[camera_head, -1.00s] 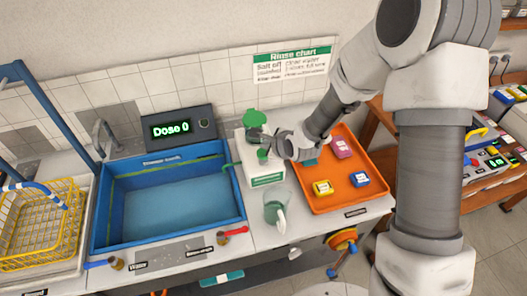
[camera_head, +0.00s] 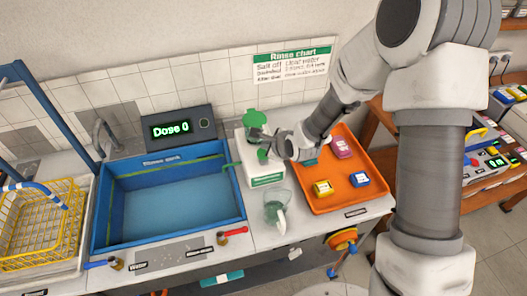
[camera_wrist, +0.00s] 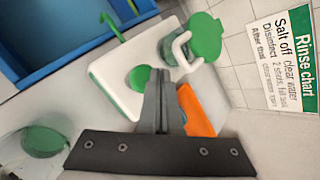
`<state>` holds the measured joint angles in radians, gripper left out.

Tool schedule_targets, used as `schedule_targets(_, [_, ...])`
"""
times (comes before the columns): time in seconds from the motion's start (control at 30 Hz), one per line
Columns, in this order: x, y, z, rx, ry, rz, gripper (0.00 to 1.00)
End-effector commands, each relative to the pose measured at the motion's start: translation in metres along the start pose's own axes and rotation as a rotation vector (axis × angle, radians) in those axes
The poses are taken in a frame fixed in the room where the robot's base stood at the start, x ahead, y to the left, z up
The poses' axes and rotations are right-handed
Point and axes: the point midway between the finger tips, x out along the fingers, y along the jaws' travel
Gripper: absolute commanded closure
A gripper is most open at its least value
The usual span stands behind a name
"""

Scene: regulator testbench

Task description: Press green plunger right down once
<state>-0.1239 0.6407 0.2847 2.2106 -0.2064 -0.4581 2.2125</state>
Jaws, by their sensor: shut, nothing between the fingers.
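The green plunger (camera_head: 263,154) stands on top of a white dispenser box (camera_head: 266,181) between the blue sink and the orange tray. In the wrist view the plunger (camera_wrist: 140,78) shows as a round green cap on the white box (camera_wrist: 112,90). My gripper (camera_wrist: 162,74) is shut and empty. Its fingertips are over the box, just right of the plunger cap in that view; I cannot tell if they touch it. In the head view my wrist hides most of the fingers.
A green-lidded jar (camera_wrist: 203,38) stands behind the plunger, close to my fingers. A clear jug (camera_head: 275,208) stands in front of the box. The orange tray (camera_head: 335,205) holds several coloured blocks. A blue sink (camera_head: 230,205) lies to the left.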

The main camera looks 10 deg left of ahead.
Motion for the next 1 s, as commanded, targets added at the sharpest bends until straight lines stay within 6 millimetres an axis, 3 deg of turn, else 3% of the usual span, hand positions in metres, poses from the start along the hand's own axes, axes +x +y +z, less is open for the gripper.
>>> schedule_targets(1.0, [0.0067,0.0049,-0.0048,0.0,0.0,0.0,1.0])
